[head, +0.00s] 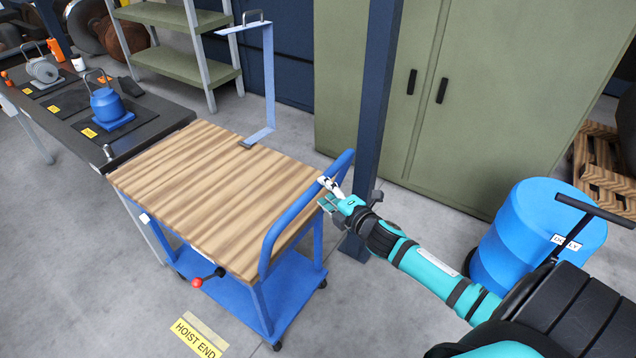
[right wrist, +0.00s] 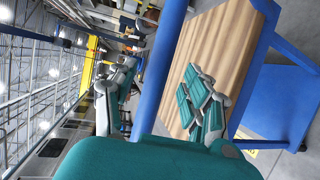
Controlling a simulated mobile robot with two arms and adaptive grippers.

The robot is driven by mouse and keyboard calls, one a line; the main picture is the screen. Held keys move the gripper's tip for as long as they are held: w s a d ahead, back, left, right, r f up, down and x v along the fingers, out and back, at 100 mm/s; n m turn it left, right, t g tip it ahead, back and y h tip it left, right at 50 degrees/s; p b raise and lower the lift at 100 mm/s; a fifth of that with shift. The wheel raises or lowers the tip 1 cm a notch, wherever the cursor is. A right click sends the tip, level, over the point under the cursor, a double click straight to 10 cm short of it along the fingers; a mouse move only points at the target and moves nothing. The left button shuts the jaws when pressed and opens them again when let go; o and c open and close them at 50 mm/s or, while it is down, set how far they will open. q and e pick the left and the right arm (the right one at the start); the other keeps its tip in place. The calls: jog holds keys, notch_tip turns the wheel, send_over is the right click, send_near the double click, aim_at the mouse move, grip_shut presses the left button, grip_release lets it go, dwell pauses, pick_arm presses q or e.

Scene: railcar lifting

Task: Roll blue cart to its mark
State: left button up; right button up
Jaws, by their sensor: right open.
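The blue cart (head: 262,292) has a striped wooden top and a raised blue push handle (head: 290,222) on its right end. My right gripper (head: 331,194) is open at the upper right part of this handle. In the right wrist view its teal-padded fingers (right wrist: 162,95) stand on either side of the blue handle bar (right wrist: 163,60); I cannot tell whether they touch it. A yellow floor label reading "HOIST END" (head: 198,336) lies in front of the cart. A red-knobbed lever (head: 208,279) sticks out from the cart's near side. My left gripper is not in view.
A dark bench (head: 150,135) with a blue weight (head: 106,104) adjoins the cart's left. A dark blue post (head: 376,110) and a blue drum (head: 520,235) stand right. Floor in front is clear.

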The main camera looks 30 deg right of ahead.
aim_at(321, 188)
jog(key=shift+w+f, duration=0.25)
jog(key=shift+w, duration=0.85)
jog(key=shift+w+f, duration=0.2)
jog(key=shift+w, duration=0.9)
grip_shut()
